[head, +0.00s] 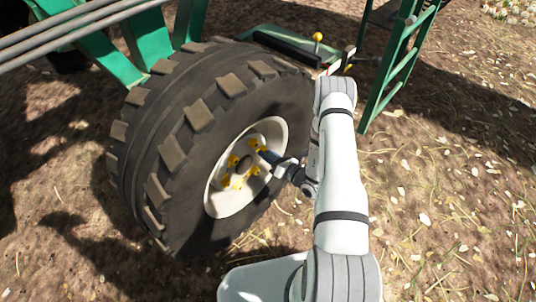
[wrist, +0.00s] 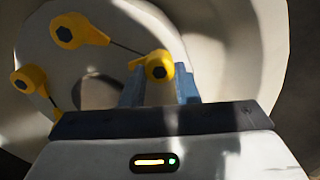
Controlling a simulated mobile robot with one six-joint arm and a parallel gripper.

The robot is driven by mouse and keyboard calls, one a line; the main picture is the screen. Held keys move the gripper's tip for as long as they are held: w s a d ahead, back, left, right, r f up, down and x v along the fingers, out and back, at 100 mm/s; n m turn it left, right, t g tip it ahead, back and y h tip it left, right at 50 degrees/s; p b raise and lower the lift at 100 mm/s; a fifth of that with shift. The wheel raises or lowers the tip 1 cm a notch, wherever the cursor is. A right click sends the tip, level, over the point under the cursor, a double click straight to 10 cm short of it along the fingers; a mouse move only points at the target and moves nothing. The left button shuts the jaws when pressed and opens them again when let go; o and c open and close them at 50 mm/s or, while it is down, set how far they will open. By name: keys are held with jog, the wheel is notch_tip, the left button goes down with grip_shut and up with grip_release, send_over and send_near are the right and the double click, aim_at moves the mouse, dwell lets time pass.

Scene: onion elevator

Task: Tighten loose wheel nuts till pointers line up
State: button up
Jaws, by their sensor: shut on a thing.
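A large black-tyred wheel (head: 190,135) with a cream rim (head: 232,203) stands on the ground. Several yellow pointer caps (head: 233,160) sit on nuts around its hub. My gripper (head: 266,155) reaches the hub from the right. In the wrist view, its blue fingers (wrist: 159,75) are shut on one yellow-capped nut (wrist: 158,66), whose pointer extends left. An upper-left nut (wrist: 66,34) has its pointer to the right. A thin dark line runs between these two pointer tips. Another capped nut (wrist: 29,78) at the left points down and right. My gripper body hides the lower hub.
Green machine frame (head: 100,45) and grey bars (head: 70,28) are above the wheel. A green ladder-like frame (head: 400,65) stands behind my arm at the upper right. Straw-strewn ground (head: 450,200) is open to the right.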

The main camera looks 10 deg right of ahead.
jog(key=m, duration=0.5)
jog(key=shift+a+m+p, duration=0.15)
jog(key=shift+m+p, duration=0.2)
jog(key=shift+m, duration=0.05)
jog(key=shift+r, duration=0.1)
dwell(0.3)
jog(key=o, duration=1)
jog(key=shift+c, duration=0.2)
jog(key=p+v, duration=0.1)
jog(key=v, duration=0.7)
jog(key=shift+p, duration=0.3)
